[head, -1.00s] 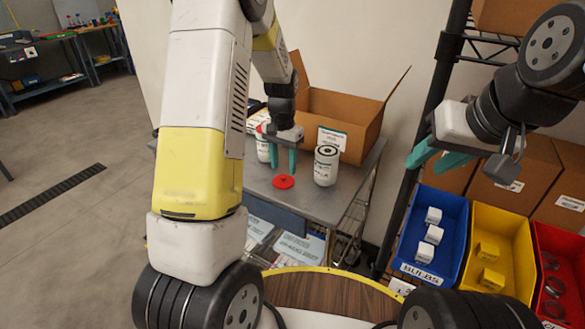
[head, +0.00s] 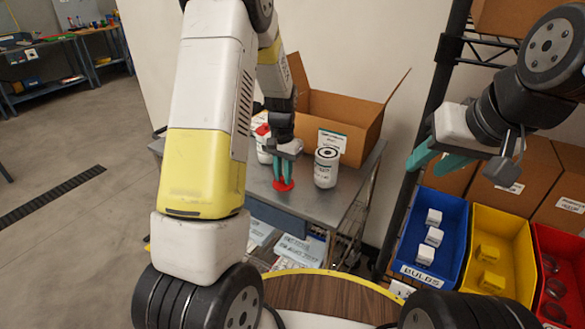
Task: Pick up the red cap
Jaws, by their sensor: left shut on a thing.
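The red cap (head: 283,186) lies flat on the grey metal table (head: 322,208). My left gripper (head: 283,176) points down over it with its green fingers close together, shut on the cap's raised middle. The cap still appears to be on the table top. My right gripper (head: 436,161) hangs in the air at the right, in front of the shelf; its green fingers are apart with nothing seen between them.
A white filter canister (head: 327,168) stands just right of the cap. Another white canister with a red top (head: 263,143) stands behind the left gripper. An open cardboard box (head: 345,118) is at the back. Blue (head: 432,262), yellow (head: 503,270) and red bins (head: 560,262) stand at the right.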

